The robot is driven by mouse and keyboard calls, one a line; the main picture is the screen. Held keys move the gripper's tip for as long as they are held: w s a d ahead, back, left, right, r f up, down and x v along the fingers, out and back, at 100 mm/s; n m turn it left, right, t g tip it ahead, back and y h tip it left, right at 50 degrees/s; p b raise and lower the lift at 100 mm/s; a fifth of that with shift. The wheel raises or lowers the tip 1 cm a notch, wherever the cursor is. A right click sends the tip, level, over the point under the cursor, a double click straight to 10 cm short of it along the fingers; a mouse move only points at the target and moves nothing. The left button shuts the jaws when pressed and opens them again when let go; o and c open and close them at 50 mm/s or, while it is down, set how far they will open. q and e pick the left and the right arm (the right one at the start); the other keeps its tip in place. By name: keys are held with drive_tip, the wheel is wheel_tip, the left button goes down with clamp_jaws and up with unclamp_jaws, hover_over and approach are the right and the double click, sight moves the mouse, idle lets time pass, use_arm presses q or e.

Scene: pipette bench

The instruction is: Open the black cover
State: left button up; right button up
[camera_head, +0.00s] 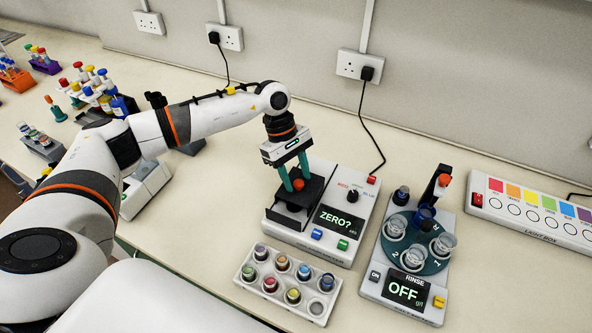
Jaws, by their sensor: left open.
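The black cover (306,198) sits on the left part of a white instrument (291,238) whose screen reads "ZERO?". A small orange-red knob (298,184) stands on top of the cover, and the cover looks shut. My left gripper (297,182) points down from above with its two teal fingers apart. The fingers are at the cover's top, close around the knob. I cannot tell whether they touch it. The fingers and gripper body hide part of the cover's back. My right gripper is not in view.
A white rack (249,285) of coloured vials stands in front of the instrument. A rinse station (372,286) reading "OFF" stands to its right, with a light box (520,208) beyond. Tube racks (88,92) stand at the left. A black cable (371,125) runs from a wall socket.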

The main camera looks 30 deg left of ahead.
sight(312, 174)
use_arm(q)
drive_tip(key=shift+f, duration=0.15)
clamp_jaws()
drive_tip(key=shift+w+f+b, duration=0.1)
drive_tip(key=shift+w+b, duration=0.15)
drive_tip(key=shift+b, duration=0.1)
drive_tip(key=w+b, duration=0.6)
drive_tip(key=shift+a+f, duration=0.15)
drive_tip(key=shift+f, duration=0.05)
drive_tip(key=shift+w+r+b, duration=0.2)
drive_tip(key=shift+w+b, duration=0.3)
drive_tip(key=shift+b, duration=0.05)
drive_tip(key=shift+w+r, duration=0.1)
drive_tip(key=shift+r, duration=0.05)
